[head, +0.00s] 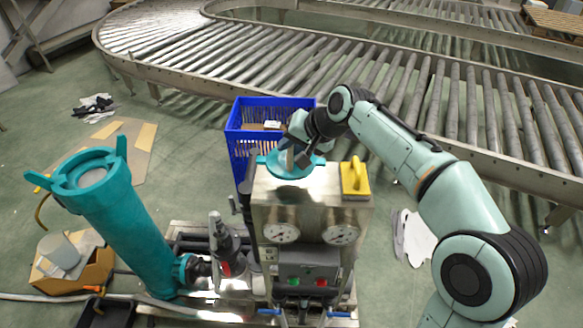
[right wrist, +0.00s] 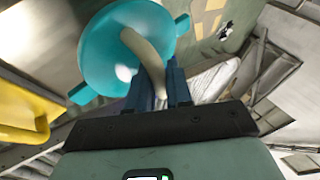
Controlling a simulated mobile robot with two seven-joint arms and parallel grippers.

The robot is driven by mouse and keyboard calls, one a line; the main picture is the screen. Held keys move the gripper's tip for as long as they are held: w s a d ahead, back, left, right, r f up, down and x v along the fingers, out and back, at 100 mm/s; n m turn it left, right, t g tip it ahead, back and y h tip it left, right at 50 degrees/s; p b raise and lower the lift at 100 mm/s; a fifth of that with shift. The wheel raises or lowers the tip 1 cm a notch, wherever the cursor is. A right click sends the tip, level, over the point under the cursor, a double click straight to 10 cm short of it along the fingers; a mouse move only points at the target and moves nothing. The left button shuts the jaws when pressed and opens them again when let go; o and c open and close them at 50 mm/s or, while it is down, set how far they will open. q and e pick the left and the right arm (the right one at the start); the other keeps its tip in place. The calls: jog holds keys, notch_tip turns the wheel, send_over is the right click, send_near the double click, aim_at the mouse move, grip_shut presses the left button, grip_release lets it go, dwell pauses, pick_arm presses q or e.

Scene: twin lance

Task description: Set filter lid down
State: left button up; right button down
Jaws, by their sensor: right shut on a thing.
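The filter lid (head: 272,163) is a teal disc with side lugs, at the back left of the steel cabinet's top (head: 325,185) in the head view. In the right wrist view the lid (right wrist: 105,55) shows a curved beige handle (right wrist: 142,50). My right gripper (head: 298,155) is shut on that handle, with its blue fingers (right wrist: 158,88) around it. I cannot tell whether the lid touches the cabinet top or hangs just above it. The teal filter housing (head: 125,220) stands at the left with its top uncovered. My left gripper is not in view.
A yellow-handled tool (head: 354,180) lies on the cabinet top at the right, close to the lid. A blue crate (head: 243,125) stands behind the cabinet. Gauges and buttons are on the cabinet's front. A roller conveyor (head: 300,55) runs behind. A cardboard box (head: 85,270) sits at lower left.

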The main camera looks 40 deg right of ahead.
jog(key=shift+f+b, duration=0.45)
jog(key=shift+f, duration=2.15)
jog(key=shift+f, duration=0.15)
jog(key=c, duration=1)
grip_release()
jog(key=shift+f, duration=0.1)
jog(key=shift+c, duration=0.2)
jog(key=shift+s+r, duration=0.2)
jog(key=shift+r, duration=0.2)
jog(key=v, duration=1.1)
jog(key=shift+s+r+p, duration=0.15)
jog(key=shift+r+p, duration=0.1)
jog(key=shift+p, duration=0.1)
jog(key=shift+f, duration=0.1)
